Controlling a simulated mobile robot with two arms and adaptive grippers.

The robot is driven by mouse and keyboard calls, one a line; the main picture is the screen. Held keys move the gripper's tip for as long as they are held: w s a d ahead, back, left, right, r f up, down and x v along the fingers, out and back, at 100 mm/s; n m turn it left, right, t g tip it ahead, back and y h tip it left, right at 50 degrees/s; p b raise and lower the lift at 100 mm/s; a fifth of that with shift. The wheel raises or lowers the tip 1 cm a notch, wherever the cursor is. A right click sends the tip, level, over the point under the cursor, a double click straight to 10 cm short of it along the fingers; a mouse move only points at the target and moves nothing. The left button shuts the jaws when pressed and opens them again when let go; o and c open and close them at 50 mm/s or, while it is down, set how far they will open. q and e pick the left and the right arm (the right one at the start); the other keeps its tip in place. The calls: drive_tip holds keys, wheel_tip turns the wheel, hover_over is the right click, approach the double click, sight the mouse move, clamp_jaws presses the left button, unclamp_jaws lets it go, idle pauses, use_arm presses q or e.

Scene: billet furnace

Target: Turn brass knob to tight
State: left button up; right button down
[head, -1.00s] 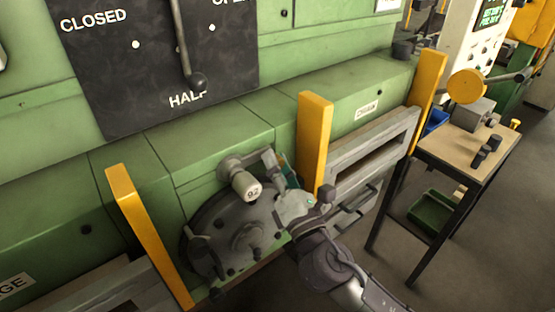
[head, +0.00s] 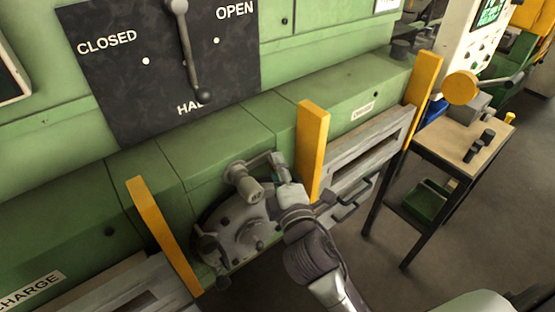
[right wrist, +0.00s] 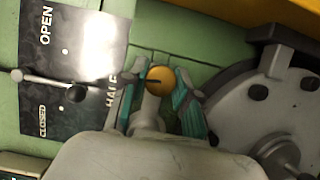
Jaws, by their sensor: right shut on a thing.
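The brass knob (right wrist: 160,84) shows in the right wrist view as a round yellow-orange face with a dark slot or pointer mark. It sits between the teal-padded fingers of my right gripper (right wrist: 157,98), which is shut on it. In the head view my right gripper (head: 281,172) is at the upper right of the round grey furnace cover, and it hides the knob there. No tight marking can be read. My left gripper is in neither view now.
The round grey cover (head: 240,230) with bolts and a grey cylinder (head: 246,186) are just left of the gripper. Yellow posts (head: 312,150) (head: 160,232) stand on both sides. A black lever panel (head: 130,70) is above. A small table (head: 470,150) stands at right.

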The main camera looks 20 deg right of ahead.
drive_tip(key=shift+m+g+p, duration=0.3)
drive_tip(key=shift+m+p, duration=0.2)
drive_tip(key=shift+m, duration=0.2)
drive_tip(key=c, duration=0.9)
unclamp_jaws()
drive_tip(key=shift+d, duration=0.1)
drive_tip(key=shift+o, duration=0.2)
drive_tip(key=shift+s, duration=0.1)
drive_tip(key=s, duration=1.1)
drive_tip(key=shift+s+a+r, duration=0.25)
drive_tip(key=shift+s+a, duration=0.05)
drive_tip(key=shift+s, duration=0.1)
drive_tip(key=shift+f, duration=0.15)
